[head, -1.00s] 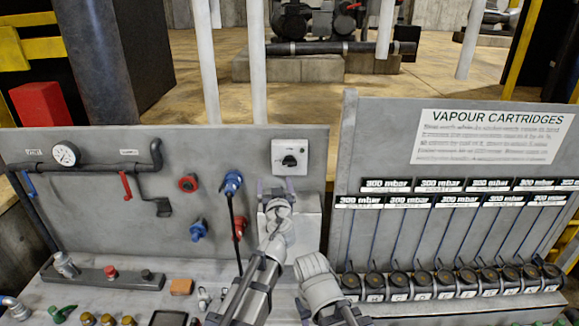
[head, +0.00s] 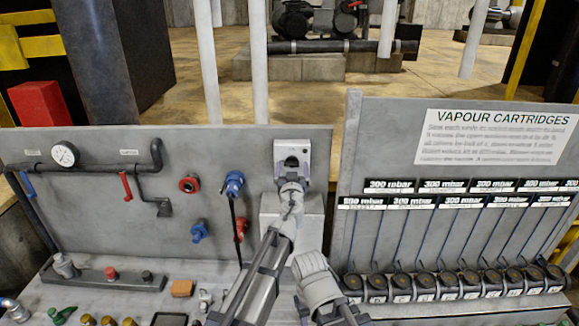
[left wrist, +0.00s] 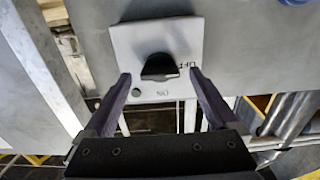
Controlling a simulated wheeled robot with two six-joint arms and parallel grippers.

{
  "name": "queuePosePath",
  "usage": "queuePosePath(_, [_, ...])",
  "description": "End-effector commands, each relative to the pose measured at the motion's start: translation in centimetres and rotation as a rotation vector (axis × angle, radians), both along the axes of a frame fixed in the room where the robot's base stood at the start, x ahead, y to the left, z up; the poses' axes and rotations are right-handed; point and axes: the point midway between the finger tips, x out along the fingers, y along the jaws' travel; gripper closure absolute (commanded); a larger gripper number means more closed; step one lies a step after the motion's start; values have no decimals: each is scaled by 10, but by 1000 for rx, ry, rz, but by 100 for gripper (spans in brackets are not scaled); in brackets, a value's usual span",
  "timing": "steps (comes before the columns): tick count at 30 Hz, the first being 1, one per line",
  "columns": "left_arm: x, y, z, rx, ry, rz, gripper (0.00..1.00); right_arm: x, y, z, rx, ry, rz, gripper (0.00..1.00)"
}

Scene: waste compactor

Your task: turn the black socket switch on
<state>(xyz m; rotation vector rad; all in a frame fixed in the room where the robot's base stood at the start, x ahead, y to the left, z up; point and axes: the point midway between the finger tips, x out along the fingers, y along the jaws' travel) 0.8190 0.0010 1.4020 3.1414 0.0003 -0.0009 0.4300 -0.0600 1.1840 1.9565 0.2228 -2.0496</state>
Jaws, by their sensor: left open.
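The black socket switch is a dark knob (left wrist: 165,67) on a pale square plate (left wrist: 150,32), with OFF and ON marks that appear upside down in the left wrist view. A small green dot sits on the plate near the ON mark. In the head view the plate (head: 280,148) is on the grey panel, and my gripper partly covers the switch. My left gripper (left wrist: 158,82) is open, with one finger on each side of the knob in that view. It also shows in the head view (head: 292,150). I cannot tell if it touches the knob.
Below the switch a grey box (head: 310,225) juts from the panel. Blue connectors (head: 234,184), red connectors (head: 189,184) and a hanging black cable are to the left. The vapour cartridges rack (head: 351,150) stands to the right. Small items lie on the bench.

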Motion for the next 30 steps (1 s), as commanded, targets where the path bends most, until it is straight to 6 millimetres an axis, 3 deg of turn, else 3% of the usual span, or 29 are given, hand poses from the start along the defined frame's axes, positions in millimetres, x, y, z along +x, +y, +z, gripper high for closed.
queuePosePath(10, [7,-1,0,0,0,-1,7,0,0,0,0,0,0,50])
queuePosePath(30, [7,-1,0,0,0,0,83,0,0,0,0,0,0,50])
